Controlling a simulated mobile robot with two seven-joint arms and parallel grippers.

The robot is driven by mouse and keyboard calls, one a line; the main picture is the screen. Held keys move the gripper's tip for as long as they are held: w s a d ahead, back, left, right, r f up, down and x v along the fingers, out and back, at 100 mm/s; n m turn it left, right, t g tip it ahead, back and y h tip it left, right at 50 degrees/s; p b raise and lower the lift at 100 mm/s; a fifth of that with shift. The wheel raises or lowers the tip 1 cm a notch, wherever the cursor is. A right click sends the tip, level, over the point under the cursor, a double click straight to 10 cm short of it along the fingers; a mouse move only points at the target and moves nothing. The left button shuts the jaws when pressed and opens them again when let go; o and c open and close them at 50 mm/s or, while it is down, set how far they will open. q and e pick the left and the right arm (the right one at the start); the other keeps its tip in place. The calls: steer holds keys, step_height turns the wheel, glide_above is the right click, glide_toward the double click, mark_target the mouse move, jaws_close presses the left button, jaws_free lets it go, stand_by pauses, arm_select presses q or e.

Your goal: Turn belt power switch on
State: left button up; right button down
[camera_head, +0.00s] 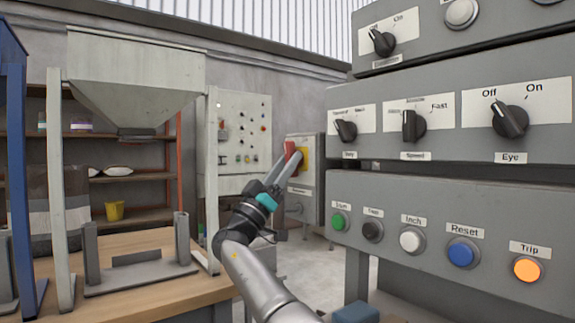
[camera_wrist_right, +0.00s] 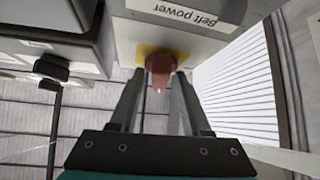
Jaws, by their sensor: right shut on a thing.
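The belt power switch is a red handle (camera_head: 291,149) on a yellow plate (camera_head: 305,156), on the front of a grey box (camera_head: 306,205) in the middle of the head view. My right gripper (camera_head: 288,160) reaches up to it and is shut on the red handle. In the right wrist view the red handle (camera_wrist_right: 160,70) sits between the two fingertips, with the yellow plate (camera_wrist_right: 146,49) behind it and an upside-down "Belt power" label (camera_wrist_right: 188,14). The handle's on or off position cannot be told. My left gripper is not in view.
A grey control panel (camera_head: 440,190) with knobs and buttons fills the right of the head view. A hopper (camera_head: 135,75) stands over a wooden table (camera_head: 150,245) on the left. A pale cabinet (camera_head: 240,170) with small buttons stands behind the arm.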

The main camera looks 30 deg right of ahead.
steer(key=shift+w+a+f+m+g, duration=0.1)
steer(key=shift+a+f+m+g, duration=0.1)
steer(key=shift+m+g, duration=0.35)
steer(key=c, duration=0.7)
jaws_free()
steer(key=shift+r+h, duration=0.1)
steer(key=shift+h, duration=0.2)
steer(key=shift+d, duration=0.1)
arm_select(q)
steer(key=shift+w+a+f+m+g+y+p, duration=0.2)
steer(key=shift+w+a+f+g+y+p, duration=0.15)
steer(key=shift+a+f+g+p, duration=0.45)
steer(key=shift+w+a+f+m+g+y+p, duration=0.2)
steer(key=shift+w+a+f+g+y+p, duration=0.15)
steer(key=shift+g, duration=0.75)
arm_select(e)
steer(key=shift+v, duration=7.7)
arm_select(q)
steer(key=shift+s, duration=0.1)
arm_select(e)
steer(key=shift+r, duration=0.15)
